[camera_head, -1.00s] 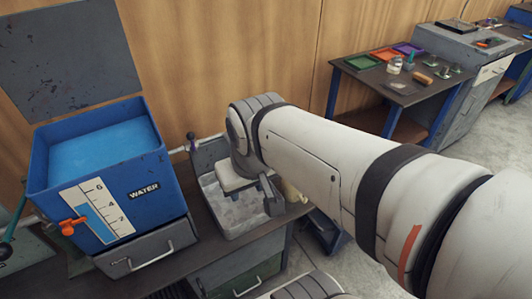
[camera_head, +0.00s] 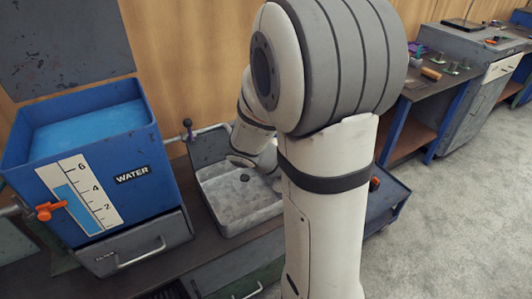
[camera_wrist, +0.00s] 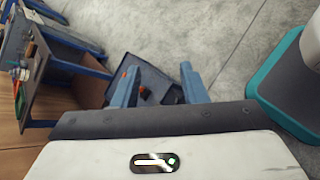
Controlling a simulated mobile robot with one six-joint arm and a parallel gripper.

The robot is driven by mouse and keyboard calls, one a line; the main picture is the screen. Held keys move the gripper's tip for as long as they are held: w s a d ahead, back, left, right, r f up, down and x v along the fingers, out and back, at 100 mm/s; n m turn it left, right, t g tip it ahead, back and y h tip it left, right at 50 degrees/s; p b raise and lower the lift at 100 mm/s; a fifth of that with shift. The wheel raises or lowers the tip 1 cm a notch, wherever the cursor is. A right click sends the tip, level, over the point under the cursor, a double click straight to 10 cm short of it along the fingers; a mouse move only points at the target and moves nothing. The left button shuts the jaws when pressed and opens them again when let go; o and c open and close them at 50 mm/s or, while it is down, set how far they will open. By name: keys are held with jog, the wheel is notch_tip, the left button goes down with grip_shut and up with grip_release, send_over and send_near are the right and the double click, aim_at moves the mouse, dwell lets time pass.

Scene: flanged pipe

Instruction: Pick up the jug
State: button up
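I cannot make out the jug in either view now; my own arm covers much of the middle of the head view, just right of the sink. My gripper (camera_wrist: 160,84) shows in the wrist view as two blue-grey fingers set well apart. It is open, and no held object shows between the fingers. Beyond the fingers is a low dark blue cart or tray with a few small items on it. In the head view the gripper itself is hidden behind my arm.
A blue water tank (camera_head: 145,150) stands at the left on the bench. A grey sink (camera_head: 225,215) lies right of it, with a purple-knobbed tap (camera_head: 187,128). A dark blue cart (camera_head: 393,190) stands right of my arm. Grey floor is open at the right.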

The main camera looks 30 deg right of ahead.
jog(key=w+d+f+n+t+h+b, duration=0.25)
jog(key=w+f+n, duration=0.25)
jog(key=f, duration=0.3)
jog(key=w+d+f+n+t+h+b, duration=0.2)
jog(key=w+f+n+t+b, duration=0.15)
jog(key=f, duration=0.45)
jog(key=w+d+f+n+t+h+b, duration=0.35)
jog(key=w+f+n, duration=0.25)
jog(key=f, duration=0.3)
jog(key=x, duration=0.7)
jog(key=shift+f+y, duration=0.15)
jog(key=shift+y, duration=0.25)
jog(key=shift+g, duration=0.25)
grip_shut()
